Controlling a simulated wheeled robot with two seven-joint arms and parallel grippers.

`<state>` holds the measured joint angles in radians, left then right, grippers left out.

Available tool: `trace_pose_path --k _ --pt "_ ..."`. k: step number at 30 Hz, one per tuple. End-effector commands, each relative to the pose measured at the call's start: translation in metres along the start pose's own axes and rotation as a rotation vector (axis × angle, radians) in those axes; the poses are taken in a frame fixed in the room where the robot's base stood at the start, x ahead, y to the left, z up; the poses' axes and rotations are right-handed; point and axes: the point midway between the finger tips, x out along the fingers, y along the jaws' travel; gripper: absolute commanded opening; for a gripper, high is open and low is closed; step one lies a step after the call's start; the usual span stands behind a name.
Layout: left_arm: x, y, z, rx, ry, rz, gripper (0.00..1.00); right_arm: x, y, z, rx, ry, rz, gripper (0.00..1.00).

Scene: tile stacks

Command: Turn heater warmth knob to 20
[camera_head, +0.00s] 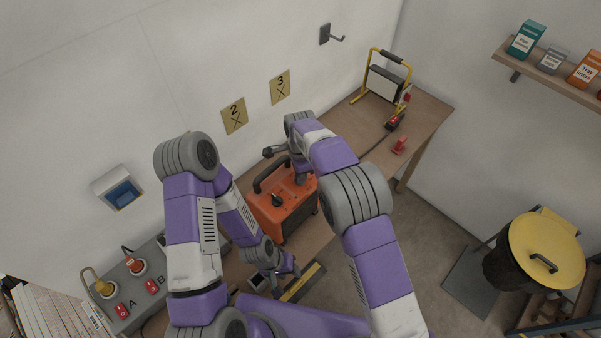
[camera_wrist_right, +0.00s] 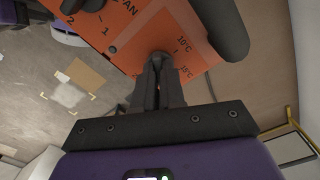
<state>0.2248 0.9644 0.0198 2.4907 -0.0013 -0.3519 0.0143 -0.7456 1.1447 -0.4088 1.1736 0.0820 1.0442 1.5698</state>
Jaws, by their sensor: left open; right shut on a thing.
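The orange heater (camera_head: 270,228) stands on the wooden bench with a dark carry handle along its far side. A black fan knob (camera_head: 276,200) shows on its top. In the right wrist view the orange panel (camera_wrist_right: 130,38) carries a fan scale and marks of 10°C and 15°C. My right gripper (camera_wrist_right: 160,66) is shut on the dark warmth knob (camera_wrist_right: 161,57) beside those marks; the fingers hide most of it, so its setting cannot be read. In the head view my right gripper (camera_head: 300,178) is over the heater's top. My left gripper (camera_head: 282,280) is open, apart from the heater, near the bench's front edge.
A yellow-framed work light (camera_head: 385,82) stands at the bench's far end, with a small red object (camera_head: 400,145) nearer. A grey socket box (camera_head: 128,295) marked A and B is at left. A yellow-lidded bin (camera_head: 545,250) stands right. Bare bench (camera_head: 345,125) lies behind the heater.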

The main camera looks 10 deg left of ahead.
Motion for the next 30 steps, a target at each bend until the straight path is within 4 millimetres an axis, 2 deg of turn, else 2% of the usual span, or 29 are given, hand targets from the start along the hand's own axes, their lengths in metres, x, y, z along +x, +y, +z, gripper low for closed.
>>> trace_pose_path --k 1,2,6,14,17,24,30 --pt "0.0 0.0 0.0 0.0 0.0 0.0 0.43 -0.002 -0.001 0.0 -0.001 0.0 -0.005 0.0" --pt "0.0 0.0 0.0 0.0 0.0 0.0 0.43 -0.002 -0.001 0.0 -0.001 0.0 -0.005 0.14" --pt "0.0 0.0 0.0 0.0 0.0 0.0 0.43 -0.002 -0.001 0.0 -0.001 0.0 -0.003 0.35" --pt "0.0 0.0 0.0 0.0 0.0 0.0 0.43 -0.001 0.0 0.0 -0.001 0.0 -0.001 0.35" --pt "0.0 0.0 0.0 0.0 0.0 0.0 0.43 -0.007 -0.001 0.0 -0.001 0.0 -0.003 0.35" --pt "0.002 -0.001 0.0 0.0 0.0 0.0 0.43 -0.046 -0.001 0.0 -0.002 0.0 -0.006 0.35" --pt "0.001 -0.001 0.0 0.0 0.0 0.0 0.43 -0.071 -0.001 0.0 -0.002 0.001 -0.003 0.35"
